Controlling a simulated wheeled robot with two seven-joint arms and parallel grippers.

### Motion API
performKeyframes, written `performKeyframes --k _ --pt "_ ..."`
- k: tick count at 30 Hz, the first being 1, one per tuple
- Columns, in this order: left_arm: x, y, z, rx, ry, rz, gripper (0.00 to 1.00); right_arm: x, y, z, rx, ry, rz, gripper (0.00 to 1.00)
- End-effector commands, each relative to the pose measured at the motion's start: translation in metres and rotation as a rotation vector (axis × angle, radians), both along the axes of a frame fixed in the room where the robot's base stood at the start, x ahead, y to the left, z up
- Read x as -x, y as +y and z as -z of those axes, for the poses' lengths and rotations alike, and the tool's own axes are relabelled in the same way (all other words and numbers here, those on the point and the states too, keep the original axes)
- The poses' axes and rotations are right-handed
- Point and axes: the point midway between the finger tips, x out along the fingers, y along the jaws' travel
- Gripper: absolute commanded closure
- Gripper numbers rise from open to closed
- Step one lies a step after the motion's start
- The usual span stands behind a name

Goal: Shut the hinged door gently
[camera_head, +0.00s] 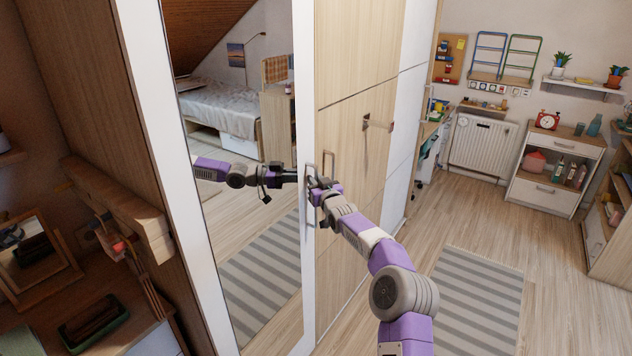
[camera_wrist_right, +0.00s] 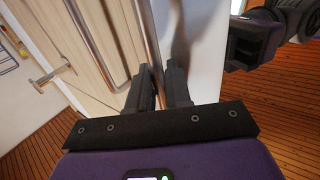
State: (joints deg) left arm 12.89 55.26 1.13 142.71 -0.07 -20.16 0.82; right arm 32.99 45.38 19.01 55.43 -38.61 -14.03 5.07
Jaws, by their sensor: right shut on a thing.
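The hinged door is a tall mirror door with a white frame (camera_head: 303,90); its mirror (camera_head: 255,225) reflects a purple arm and a bed. A slim metal bar handle (camera_wrist_right: 151,38) stands upright near the frame's right edge. My right gripper (camera_head: 311,183) is at this handle, with its arm reaching in from the lower right. In the right wrist view its two black fingers (camera_wrist_right: 160,80) are shut around the bar. The fingers and wrist partly hide the handle in the head view. How far the door stands open is hard to tell. My left gripper is not seen.
Wooden wardrobe fronts (camera_head: 355,60) with their own handles adjoin the mirror door on the right. A desk with a small mirror (camera_head: 35,255) and trays stands at left. Open floor with a striped rug (camera_head: 470,300) lies at right, before a radiator (camera_head: 480,142) and white cabinet (camera_head: 545,190).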

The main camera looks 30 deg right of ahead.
Motion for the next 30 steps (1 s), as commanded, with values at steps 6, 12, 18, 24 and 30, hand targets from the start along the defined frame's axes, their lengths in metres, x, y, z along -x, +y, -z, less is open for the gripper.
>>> performKeyframes --k 6,12,18,24,30 --pt "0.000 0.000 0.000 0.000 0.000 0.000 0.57 -0.002 0.004 -0.006 0.001 -0.012 -0.005 0.67" --pt "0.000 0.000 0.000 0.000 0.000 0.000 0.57 -0.003 0.007 -0.007 -0.001 -0.015 -0.010 0.67" --pt "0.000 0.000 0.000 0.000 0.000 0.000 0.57 -0.003 0.008 -0.007 -0.001 -0.018 -0.011 0.67" --pt "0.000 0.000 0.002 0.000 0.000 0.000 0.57 0.003 0.009 -0.008 0.001 -0.018 -0.013 0.67" --pt "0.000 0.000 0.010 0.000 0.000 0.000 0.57 0.024 0.010 -0.005 0.001 -0.013 -0.009 0.67"
